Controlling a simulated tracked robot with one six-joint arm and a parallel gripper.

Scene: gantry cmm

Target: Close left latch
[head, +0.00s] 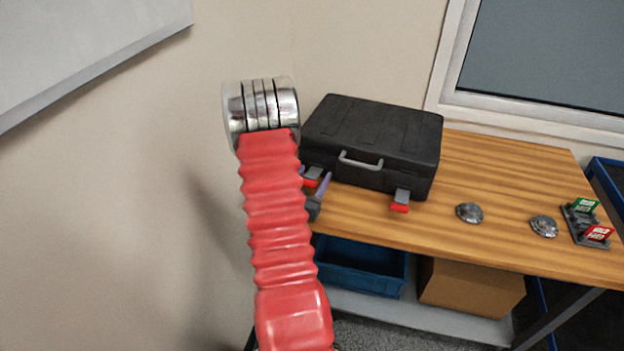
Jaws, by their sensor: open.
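A closed black case (370,140) with a grey handle (360,162) stands at the left end of the wooden table. Its left latch (313,175) is grey with a red tip and sticks out from the lower front of the case. The right latch (401,200) looks the same and also sticks out. My gripper (315,174) is open, with purple fingers, one on each side of the left latch in the picture. My red arm covers the area left of the latch. I cannot tell whether the fingers touch the latch.
Two round metal discs (469,212) (544,226) and a grey holder (585,225) with green and red tags lie on the table (510,180) to the right. A blue bin (360,265) and a cardboard box (470,288) sit on the shelf below. A wall is close on the left.

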